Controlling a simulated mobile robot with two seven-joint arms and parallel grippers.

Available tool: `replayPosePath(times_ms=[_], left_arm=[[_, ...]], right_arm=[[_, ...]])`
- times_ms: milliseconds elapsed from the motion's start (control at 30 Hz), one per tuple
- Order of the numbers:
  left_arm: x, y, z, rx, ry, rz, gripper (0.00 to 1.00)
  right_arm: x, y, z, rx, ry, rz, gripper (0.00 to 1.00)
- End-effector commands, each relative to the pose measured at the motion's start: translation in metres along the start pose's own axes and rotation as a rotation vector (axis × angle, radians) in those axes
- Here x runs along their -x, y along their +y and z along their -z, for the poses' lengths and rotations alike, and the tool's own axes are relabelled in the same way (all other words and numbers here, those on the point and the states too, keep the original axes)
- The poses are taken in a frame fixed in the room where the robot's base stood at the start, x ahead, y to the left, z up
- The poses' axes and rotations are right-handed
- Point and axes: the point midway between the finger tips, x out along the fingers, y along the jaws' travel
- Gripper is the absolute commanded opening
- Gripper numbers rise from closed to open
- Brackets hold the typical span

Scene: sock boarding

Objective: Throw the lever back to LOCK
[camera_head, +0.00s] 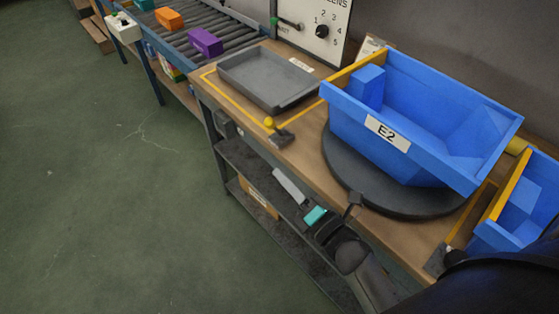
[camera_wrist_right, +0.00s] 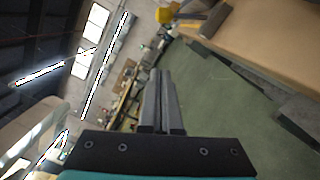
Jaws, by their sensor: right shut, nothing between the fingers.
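A lever with a yellow knob (camera_head: 269,121) and a dark grey base (camera_head: 282,138) sits at the front edge of the wooden bench, in front of the grey tray. The knob (camera_wrist_right: 166,15) also shows at the top of the right wrist view. No LOCK marking is readable. My right gripper (camera_head: 281,174) is shut and empty. It is in front of the bench edge, below and apart from the lever. In the right wrist view its two fingers (camera_wrist_right: 161,75) lie side by side with nothing between them. My left gripper is not in view.
A blue bin (camera_head: 440,135) marked E2 stands on a dark round turntable (camera_head: 345,170). A grey tray (camera_head: 262,100) lies left of it. Another blue bin (camera_head: 520,210) is at the right. A roller conveyor (camera_head: 187,38) with coloured blocks is at the back left. The floor in front is clear.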

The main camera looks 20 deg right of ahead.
Motion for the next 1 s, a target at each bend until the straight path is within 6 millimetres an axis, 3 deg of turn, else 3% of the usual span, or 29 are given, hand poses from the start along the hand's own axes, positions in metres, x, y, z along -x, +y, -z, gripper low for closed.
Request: replayPosePath(times_ms=[533,700,1000], left_arm=[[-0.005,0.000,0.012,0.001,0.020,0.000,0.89],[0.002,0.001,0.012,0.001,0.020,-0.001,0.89],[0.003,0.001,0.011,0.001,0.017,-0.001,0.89]], right_arm=[[-0.093,0.001,-0.001,0.002,0.000,-0.002,0.00],[-0.096,0.001,-0.028,0.003,0.000,0.000,0.00],[-0.099,0.000,-0.039,-0.001,0.000,0.000,0.00]])
